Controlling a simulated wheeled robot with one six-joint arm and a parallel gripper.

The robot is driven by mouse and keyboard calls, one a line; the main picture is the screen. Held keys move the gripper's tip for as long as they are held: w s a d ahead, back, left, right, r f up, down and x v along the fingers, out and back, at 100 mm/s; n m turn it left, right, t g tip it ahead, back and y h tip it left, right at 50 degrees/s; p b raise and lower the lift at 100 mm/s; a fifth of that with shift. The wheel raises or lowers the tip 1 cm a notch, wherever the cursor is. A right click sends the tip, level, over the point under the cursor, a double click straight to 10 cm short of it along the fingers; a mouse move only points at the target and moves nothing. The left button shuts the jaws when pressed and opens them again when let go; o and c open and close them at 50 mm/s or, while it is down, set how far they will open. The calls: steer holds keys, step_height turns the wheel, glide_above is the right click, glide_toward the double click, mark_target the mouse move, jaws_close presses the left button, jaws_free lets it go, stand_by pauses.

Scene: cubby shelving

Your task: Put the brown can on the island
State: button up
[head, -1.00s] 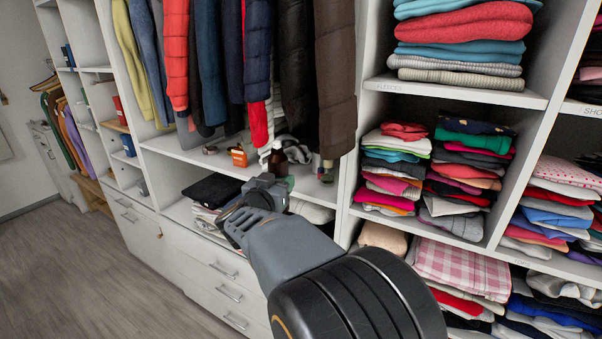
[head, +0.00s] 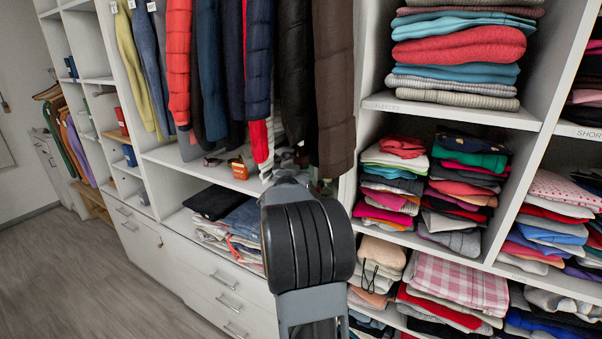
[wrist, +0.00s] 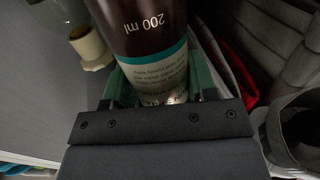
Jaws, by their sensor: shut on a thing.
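The brown can (wrist: 145,28) fills the top middle of the wrist view, with a teal band, a pale label and upside-down "200 ml" print. My gripper (wrist: 158,88) is shut on it, with a green fingertip on each side of its lower part. In the head view my arm covers the gripper and the can, in front of the shelf under the hanging clothes. No island can be made out in either view.
An orange item (head: 237,168) stands on the shelf (head: 200,170) left of my arm. In the wrist view a cream cylinder (wrist: 86,44) is left of the can and a grey cup-like thing (wrist: 292,130) right. Jackets (head: 332,90) hang above. Grey floor (head: 90,285) is open at left.

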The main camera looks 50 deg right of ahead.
steer(key=shift+d+f, duration=0.2)
steer(key=shift+f, duration=0.1)
steer(key=shift+f, duration=0.35)
steer(key=o, duration=1)
steer(key=shift+a+r, duration=0.1)
steer(key=shift+a, duration=0.05)
